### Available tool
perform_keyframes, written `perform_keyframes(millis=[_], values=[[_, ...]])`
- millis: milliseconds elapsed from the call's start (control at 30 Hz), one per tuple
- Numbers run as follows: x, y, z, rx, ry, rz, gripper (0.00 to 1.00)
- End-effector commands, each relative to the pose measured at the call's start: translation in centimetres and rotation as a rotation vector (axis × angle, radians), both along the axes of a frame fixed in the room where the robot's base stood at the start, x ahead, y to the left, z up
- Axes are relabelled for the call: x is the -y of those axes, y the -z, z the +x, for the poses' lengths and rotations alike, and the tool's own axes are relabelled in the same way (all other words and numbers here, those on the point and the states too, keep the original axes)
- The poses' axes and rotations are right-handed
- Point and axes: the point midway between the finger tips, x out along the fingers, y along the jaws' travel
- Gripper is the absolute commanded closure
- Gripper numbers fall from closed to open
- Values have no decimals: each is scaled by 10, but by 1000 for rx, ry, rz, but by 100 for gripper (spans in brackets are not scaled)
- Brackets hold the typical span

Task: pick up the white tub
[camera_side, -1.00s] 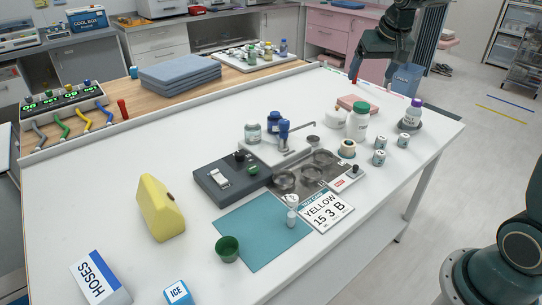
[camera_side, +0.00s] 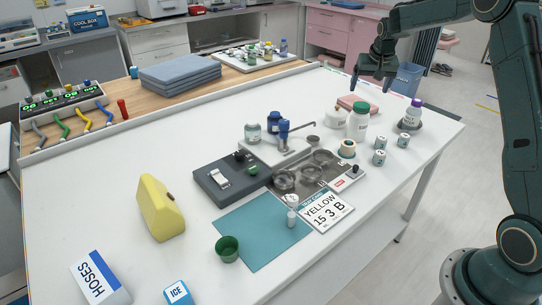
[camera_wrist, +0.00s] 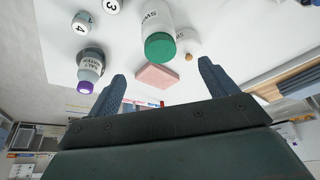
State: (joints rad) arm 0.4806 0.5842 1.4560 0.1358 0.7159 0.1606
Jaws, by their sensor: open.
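The white tub (camera_side: 333,118) is a low, round, pale container on the white table in the side view, just left of a tall bottle with a green cap (camera_side: 361,107). In the wrist view the tub (camera_wrist: 186,44) shows small, right of the green-capped bottle (camera_wrist: 158,22). My gripper (camera_side: 371,84) hangs above the far right part of the table, up and to the right of the tub and apart from it. Its two fingers (camera_wrist: 161,72) are spread with nothing between them.
A pink block (camera_side: 358,104) lies behind the tub and bottle. A purple-capped bottle (camera_side: 412,116) and several small labelled jars (camera_side: 380,143) stand to the right. A metal tray (camera_side: 310,172) and a blue-topped device (camera_side: 284,132) are in front and left. The table's left part has clear room.

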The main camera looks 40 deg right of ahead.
Motion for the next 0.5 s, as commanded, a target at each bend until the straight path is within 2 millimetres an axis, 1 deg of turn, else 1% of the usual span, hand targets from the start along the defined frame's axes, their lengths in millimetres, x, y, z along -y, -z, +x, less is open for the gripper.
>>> perform_keyframes(millis=[167,500], values=[[3,13,4,-3,-1,2,15],[16,59,17,-2,-1,2,15]])
